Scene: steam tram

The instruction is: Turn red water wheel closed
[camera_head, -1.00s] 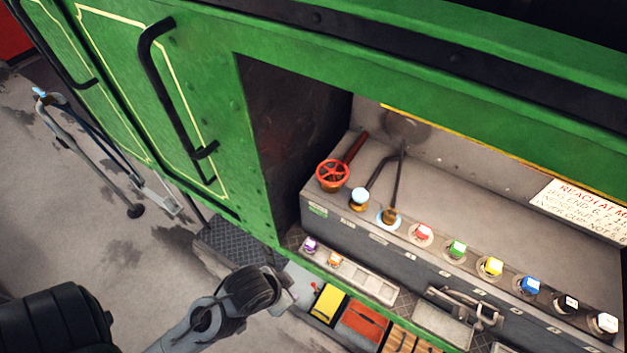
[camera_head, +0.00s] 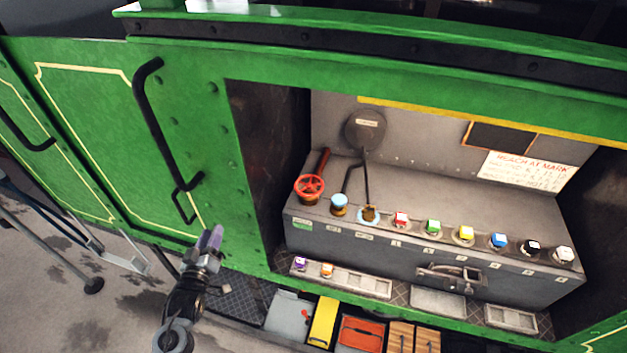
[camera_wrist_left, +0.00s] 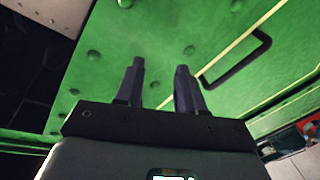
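The red water wheel (camera_head: 309,188) is a small spoked handwheel. It stands at the left end of the grey control box (camera_head: 430,258) inside the green cab opening, with a red pipe or lever behind it. My left gripper (camera_head: 212,238) is in front of the green side panel, below and left of the wheel, and does not touch it. In the left wrist view its two fingers (camera_wrist_left: 160,68) stand apart with nothing between them. They face the green riveted panel; the wheel is not in that view. My right gripper is not in view.
Beside the wheel are a blue-capped valve (camera_head: 340,203) and a lever (camera_head: 367,190), then a row of coloured knobs (camera_head: 433,227). A black door handle (camera_head: 165,130) juts out left of the opening. Trays with coloured items (camera_head: 323,320) lie below.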

